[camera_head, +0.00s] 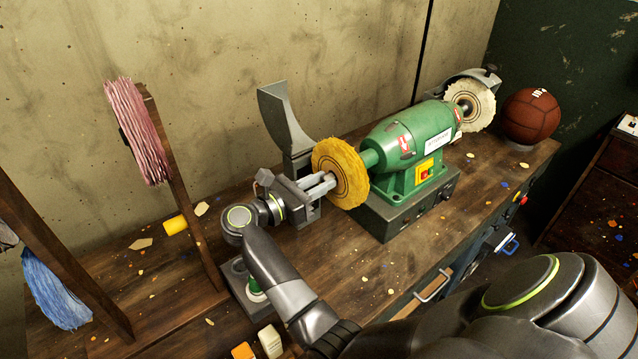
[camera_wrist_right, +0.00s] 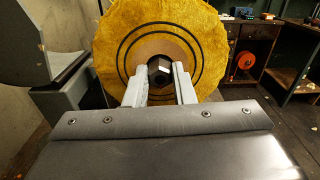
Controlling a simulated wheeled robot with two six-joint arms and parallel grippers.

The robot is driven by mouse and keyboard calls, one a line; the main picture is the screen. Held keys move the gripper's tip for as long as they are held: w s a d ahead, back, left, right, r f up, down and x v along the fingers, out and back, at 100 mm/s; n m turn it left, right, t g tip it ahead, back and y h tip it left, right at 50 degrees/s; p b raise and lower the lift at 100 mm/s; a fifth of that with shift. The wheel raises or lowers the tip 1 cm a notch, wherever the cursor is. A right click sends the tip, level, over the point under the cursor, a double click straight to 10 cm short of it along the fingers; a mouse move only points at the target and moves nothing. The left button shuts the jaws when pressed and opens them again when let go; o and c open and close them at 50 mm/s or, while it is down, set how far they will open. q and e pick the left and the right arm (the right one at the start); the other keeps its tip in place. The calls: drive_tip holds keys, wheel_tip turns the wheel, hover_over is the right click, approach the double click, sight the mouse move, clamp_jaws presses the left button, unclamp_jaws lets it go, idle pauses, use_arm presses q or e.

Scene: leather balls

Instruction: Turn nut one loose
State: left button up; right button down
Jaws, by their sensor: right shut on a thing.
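Nut one is a dark hex nut (camera_wrist_right: 159,71) at the hub of the yellow buffing wheel (camera_head: 334,157). The wheel sits on the left end of the green polishing machine (camera_head: 398,148). My right gripper (camera_head: 329,180) comes in from the left of the wheel, its fingers pointing at the hub. In the right wrist view, its two pale fingers (camera_wrist_right: 160,74) stand on either side of the nut, shut on it. In the head view the fingers hide the nut. My left gripper is not in view.
A curved grey guard (camera_head: 283,118) stands behind my right gripper. A white wheel (camera_head: 469,106) is on the machine's far end, with a brown leather ball (camera_head: 531,114) beyond it. A rack post (camera_head: 185,190) with a pink wheel (camera_head: 137,130) stands left of the arm.

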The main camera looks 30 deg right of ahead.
drive_tip(key=n+b, duration=0.1)
drive_tip(key=n, duration=0.2)
drive_tip(key=shift+n, duration=0.3)
drive_tip(key=n, duration=0.3)
drive_tip(key=shift+w+n, duration=0.1)
drive_tip(key=shift+n, duration=0.3)
drive_tip(key=n+p, duration=0.1)
drive_tip(key=n, duration=0.2)
drive_tip(key=shift+n, duration=0.3)
drive_tip(key=n+p, duration=0.2)
drive_tip(key=n, duration=0.2)
drive_tip(key=shift+r+n, duration=0.1)
drive_tip(key=shift+n, duration=0.2)
drive_tip(key=n+p, duration=0.3)
drive_tip(key=n, duration=0.1)
drive_tip(key=n+p, duration=0.4)
drive_tip(key=n, duration=0.2)
drive_tip(key=n+p, duration=0.3)
drive_tip(key=n, duration=0.2)
drive_tip(key=shift+p, duration=0.35)
drive_tip(key=n+p, duration=0.1)
drive_tip(key=n, duration=0.1)
drive_tip(key=n+p, duration=0.1)
drive_tip(key=n, duration=0.1)
drive_tip(key=shift+f, duration=0.3)
drive_tip(key=shift+f+n+p, duration=0.1)
drive_tip(key=shift+n+p, duration=0.2)
drive_tip(key=shift+n, duration=0.2)
